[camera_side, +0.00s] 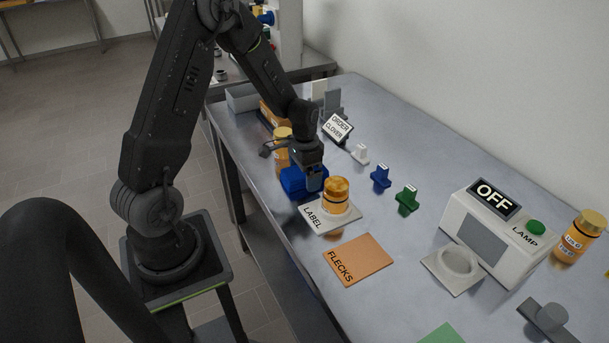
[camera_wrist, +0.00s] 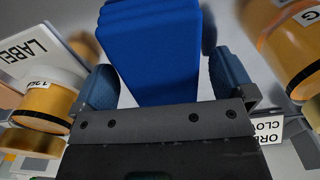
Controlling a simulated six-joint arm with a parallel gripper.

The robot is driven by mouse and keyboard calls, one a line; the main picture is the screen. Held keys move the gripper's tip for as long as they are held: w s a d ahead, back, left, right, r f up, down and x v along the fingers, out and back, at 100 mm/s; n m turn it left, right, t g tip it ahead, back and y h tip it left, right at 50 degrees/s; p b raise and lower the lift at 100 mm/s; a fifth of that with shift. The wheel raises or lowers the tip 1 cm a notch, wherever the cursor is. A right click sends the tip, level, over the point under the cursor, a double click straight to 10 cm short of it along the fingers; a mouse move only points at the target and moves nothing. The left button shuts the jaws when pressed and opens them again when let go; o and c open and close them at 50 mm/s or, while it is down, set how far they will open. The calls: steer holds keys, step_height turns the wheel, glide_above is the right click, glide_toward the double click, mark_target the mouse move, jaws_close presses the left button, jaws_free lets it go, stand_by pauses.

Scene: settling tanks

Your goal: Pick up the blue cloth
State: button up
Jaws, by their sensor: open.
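The blue cloth (camera_side: 293,184) is a folded stack on the metal table, beside the LABEL plate, in the side view. It also fills the top middle of the wrist view (camera_wrist: 152,50). My gripper (camera_side: 311,180) is down at the cloth and covers part of it. In the wrist view my gripper (camera_wrist: 163,82) is open, with one finger on each side of the cloth. A gap shows at the right finger; whether the left finger touches the cloth, I cannot tell.
An amber jar (camera_side: 336,195) stands on the LABEL plate (camera_side: 318,220) close to my gripper. Another amber jar (camera_side: 282,150) stands behind the cloth. The ORDER CLOVER sign (camera_side: 338,128) is farther back. The orange FLECKS mat (camera_side: 358,259) lies bare in front.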

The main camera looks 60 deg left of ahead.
steer(key=c, duration=1)
steer(key=shift+r, duration=0.1)
steer(key=shift+r, duration=0.55)
step_height(320, 180, up, 3)
steer(key=shift+f, duration=0.15)
steer(key=s+a+r, duration=0.2)
steer(key=s, duration=0.1)
steer(key=s+a+r, duration=0.2)
steer(key=s+a, duration=0.1)
steer(key=s+a+r, duration=0.2)
steer(key=s+r, duration=0.1)
steer(key=shift+a, duration=0.15)
